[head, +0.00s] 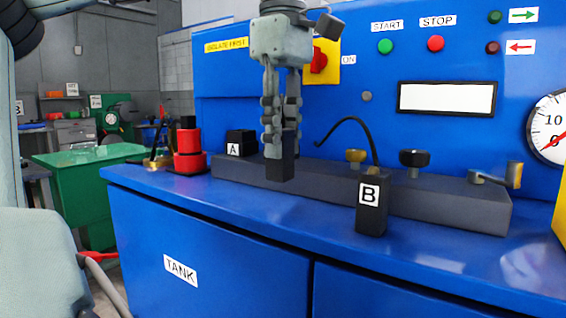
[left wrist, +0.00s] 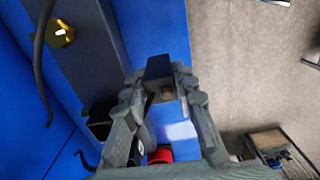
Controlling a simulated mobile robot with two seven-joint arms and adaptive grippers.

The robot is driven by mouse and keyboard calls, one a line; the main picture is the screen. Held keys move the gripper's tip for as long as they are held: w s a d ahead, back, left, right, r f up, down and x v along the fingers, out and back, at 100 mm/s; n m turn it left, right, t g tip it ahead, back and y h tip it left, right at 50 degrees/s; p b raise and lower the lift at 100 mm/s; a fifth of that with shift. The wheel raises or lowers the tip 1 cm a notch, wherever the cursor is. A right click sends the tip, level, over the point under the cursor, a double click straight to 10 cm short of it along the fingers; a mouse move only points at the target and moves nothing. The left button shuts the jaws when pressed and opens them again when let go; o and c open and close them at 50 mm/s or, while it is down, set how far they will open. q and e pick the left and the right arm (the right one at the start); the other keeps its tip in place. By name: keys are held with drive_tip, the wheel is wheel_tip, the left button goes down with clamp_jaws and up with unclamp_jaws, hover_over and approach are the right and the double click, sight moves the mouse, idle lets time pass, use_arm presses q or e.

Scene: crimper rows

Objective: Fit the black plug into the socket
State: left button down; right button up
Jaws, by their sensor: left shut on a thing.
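My left gripper (head: 279,140) points straight down in the head view and is shut on a black block-shaped plug (head: 280,170), whose lower end shows below the fingers. In the left wrist view the left gripper (left wrist: 166,95) has the dark plug (left wrist: 158,67) between its fingertips. The plug hangs in front of the dark bar on the bench; I cannot tell whether it touches anything. A black block marked A (head: 240,143) stands left of it. A black block marked B (head: 370,215) stands to the right. Which block is the socket is not clear. My right gripper is not in view.
The dark bar (head: 440,208) carries gold and black knobs and a valve handle (head: 514,174). A thin black cable (head: 347,121) arcs up behind block B.

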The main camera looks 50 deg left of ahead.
sight(283, 164)
use_arm(q)
wheel_tip(283, 164, down, 4)
drive_tip(key=shift+r, duration=0.25)
drive_tip(key=shift+f, duration=0.25)
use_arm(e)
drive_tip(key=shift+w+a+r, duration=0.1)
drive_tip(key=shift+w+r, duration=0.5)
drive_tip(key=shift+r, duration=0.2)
use_arm(q)
drive_tip(key=shift+f, duration=0.1)
drive_tip(key=c, duration=1.2)
unclamp_jaws()
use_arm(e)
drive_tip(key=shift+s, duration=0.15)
